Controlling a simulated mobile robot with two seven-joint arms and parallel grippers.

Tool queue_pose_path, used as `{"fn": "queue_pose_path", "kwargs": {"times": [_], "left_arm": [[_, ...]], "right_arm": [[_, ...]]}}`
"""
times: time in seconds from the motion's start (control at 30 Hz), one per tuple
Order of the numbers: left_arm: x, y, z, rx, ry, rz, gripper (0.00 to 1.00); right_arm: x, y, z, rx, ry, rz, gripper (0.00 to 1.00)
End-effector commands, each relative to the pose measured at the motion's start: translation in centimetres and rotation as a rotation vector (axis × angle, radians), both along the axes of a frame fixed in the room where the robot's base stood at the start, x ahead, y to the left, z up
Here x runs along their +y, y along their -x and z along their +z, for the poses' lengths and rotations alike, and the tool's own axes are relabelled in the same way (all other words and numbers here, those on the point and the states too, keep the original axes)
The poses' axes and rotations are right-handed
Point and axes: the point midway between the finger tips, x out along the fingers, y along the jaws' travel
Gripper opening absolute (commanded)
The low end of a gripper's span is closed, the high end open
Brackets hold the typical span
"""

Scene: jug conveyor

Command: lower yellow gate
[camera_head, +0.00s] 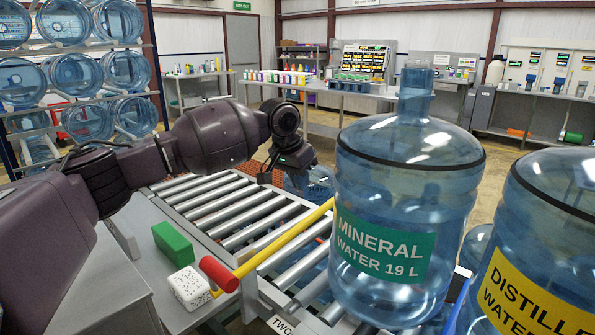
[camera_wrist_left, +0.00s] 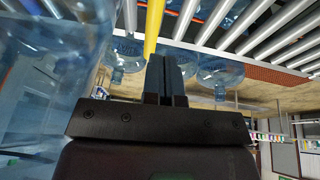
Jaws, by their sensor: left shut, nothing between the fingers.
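The yellow gate (camera_head: 285,240) is a straight bar over the roller conveyor, running along the direction of the rollers. A red cylinder (camera_head: 219,274) sits at its near left end, and its far end meets the outline of the mineral water jug (camera_head: 385,255). I cannot tell its exact height above the rollers. My left gripper (camera_head: 268,176) is beyond the bar, pointing down over the far part of the conveyor. In the left wrist view its fingers (camera_wrist_left: 165,68) are together and empty, and the yellow bar (camera_wrist_left: 154,22) shows just past them; contact is unclear. My right gripper is out of view.
The distilled water jug (camera_head: 535,250) stands at the right. A green block (camera_head: 172,243) and a white speckled block (camera_head: 189,288) lie on the grey surface beside the conveyor. Another jug (camera_head: 312,184) is behind my left gripper. Rollers (camera_head: 215,205) left of the bar are bare.

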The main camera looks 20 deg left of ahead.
Motion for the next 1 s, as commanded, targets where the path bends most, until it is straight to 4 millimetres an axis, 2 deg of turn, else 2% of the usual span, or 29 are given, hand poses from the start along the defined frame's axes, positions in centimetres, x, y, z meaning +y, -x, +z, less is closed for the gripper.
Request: {"fn": "queue_pose_path", "kwargs": {"times": [0.03, 0.1, 0.4, 0.6, 1.0], "left_arm": [[-0.2, -0.3, -1.5, 0.007, 0.0, 0.0, 0.0], [-0.4, -0.7, -2.7, 0.007, 0.0, 0.0, 0.0], [-1.3, -1.1, -6.4, 0.003, 0.0, -0.001, 0.0], [-1.5, -1.1, -7.2, 0.0, 0.0, 0.001, 0.0], [-1.5, -1.1, -7.2, -0.002, 0.001, 0.001, 0.0]], "right_arm": [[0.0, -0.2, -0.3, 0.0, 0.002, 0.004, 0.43], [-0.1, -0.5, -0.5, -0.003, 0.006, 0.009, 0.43], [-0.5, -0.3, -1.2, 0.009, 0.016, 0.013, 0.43], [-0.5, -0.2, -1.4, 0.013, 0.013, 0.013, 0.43], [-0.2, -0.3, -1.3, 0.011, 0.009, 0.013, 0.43]]}}
